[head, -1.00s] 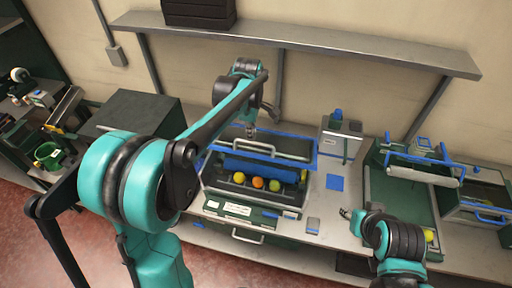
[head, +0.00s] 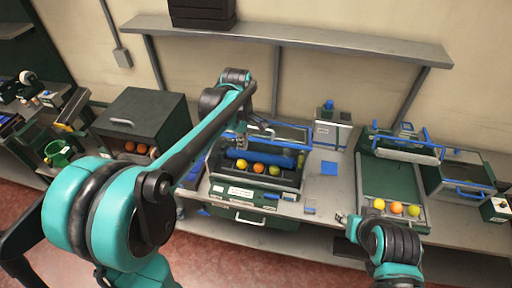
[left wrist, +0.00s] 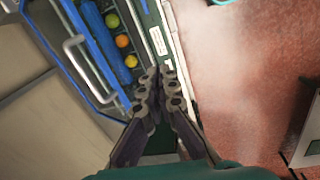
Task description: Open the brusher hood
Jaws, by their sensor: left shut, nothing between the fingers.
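The brusher (head: 231,190) stands mid-bench, with a blue roller and yellow and orange fruit in its trough. Its blue-framed hood (head: 305,126) stands at the back of the trough, partly hidden by my left arm; how far it is open is hard to tell. In the left wrist view the hood frame (left wrist: 69,78) and its grey handle (left wrist: 72,60) lie left of my gripper. My left gripper (head: 242,141) is over the brusher; in the left wrist view its fingers (left wrist: 160,72) are shut and empty, apart from the handle. My right gripper (head: 344,219) is near the bench front, its opening unclear.
A dark cabinet (head: 140,110) with oranges in its opening stands to the left. A grey box machine (head: 330,133) is right of the brusher. Further right is a green tray (head: 372,182) with fruit and a blue-framed hood. A shelf (head: 300,36) runs along the wall above.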

